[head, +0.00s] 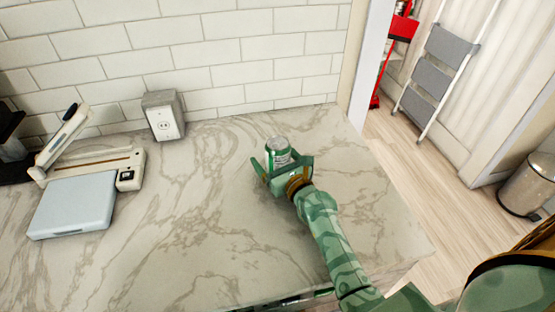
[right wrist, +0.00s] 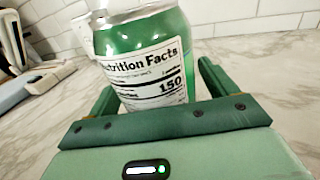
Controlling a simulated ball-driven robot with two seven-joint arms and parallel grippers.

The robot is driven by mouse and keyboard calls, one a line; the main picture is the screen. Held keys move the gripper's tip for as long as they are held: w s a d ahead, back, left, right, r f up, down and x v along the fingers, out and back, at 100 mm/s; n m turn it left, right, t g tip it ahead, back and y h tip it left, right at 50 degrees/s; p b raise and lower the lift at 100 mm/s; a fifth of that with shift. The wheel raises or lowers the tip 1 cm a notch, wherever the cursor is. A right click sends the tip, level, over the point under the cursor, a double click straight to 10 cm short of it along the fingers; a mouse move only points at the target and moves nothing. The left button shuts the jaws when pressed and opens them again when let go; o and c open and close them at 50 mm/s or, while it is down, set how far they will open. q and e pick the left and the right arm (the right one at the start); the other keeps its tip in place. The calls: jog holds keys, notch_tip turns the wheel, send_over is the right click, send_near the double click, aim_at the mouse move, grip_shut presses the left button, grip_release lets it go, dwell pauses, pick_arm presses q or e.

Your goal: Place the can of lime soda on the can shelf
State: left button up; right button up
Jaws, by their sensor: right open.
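A green soda can (head: 278,148) stands upright on the marble counter (head: 200,210), near its right part. In the right wrist view the can (right wrist: 145,55) shows a white nutrition label and stands between my open fingers, with a gap visible on its right side. My right gripper (head: 281,167) is open around the can; it also shows in the right wrist view (right wrist: 155,90). My left gripper is not in view. No can shelf is visible in these frames.
A white device with a pale blue tray (head: 72,207) sits at the left of the counter. An outlet box (head: 163,115) stands by the tiled wall. A step ladder (head: 435,75) and a metal bin (head: 527,185) stand beyond the counter's right edge. The middle counter is clear.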

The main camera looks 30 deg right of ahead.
jog(key=shift+s, duration=0.1)
jog(key=shift+c, duration=0.4)
jog(key=c, duration=1.4)
jog(key=shift+o, duration=0.2)
jog(key=shift+r, duration=0.15)
